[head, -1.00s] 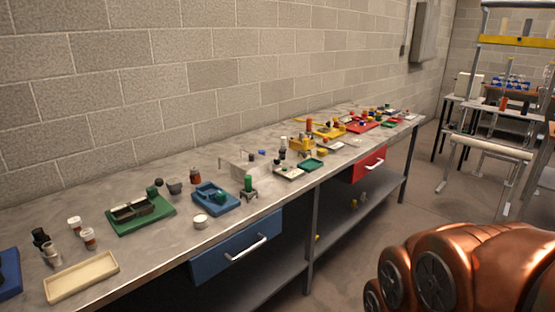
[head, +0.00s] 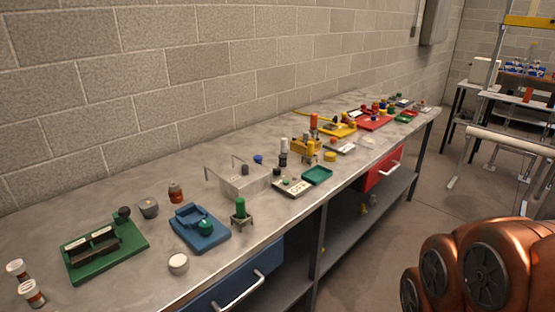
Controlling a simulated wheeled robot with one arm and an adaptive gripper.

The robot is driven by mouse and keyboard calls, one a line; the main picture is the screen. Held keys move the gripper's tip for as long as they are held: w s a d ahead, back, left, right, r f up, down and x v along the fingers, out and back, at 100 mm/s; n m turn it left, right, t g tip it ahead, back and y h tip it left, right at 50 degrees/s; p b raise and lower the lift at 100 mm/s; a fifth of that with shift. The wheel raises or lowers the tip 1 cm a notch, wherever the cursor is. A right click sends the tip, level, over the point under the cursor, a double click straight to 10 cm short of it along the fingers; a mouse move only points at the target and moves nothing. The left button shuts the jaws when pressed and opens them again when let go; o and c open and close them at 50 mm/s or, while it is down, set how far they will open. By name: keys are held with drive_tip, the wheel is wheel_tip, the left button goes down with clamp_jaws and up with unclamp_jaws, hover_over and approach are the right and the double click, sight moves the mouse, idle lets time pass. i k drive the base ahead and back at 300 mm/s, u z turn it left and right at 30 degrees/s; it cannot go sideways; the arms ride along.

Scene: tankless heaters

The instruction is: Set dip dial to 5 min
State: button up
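I cannot tell for sure which item is the dip dial, and no "5 min" mark is readable. A small white panel (head: 293,189) on the bench has large dark lettering, perhaps "OFF", and small knobs. My copper-coloured arm fills the lower right corner, off the bench's front side. My gripper is outside the picture.
The long grey bench (head: 130,203) runs along a block wall. A green tray (head: 317,176), a green stand (head: 103,247), a white round pot (head: 178,263) and yellow and red stations stand on it. Blue (head: 215,293) and red drawers hang under its front.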

sight(276, 171)
drive_tip(key=u, duration=0.5)
drive_tip(key=i, duration=0.95)
drive_tip(key=u, duration=0.65)
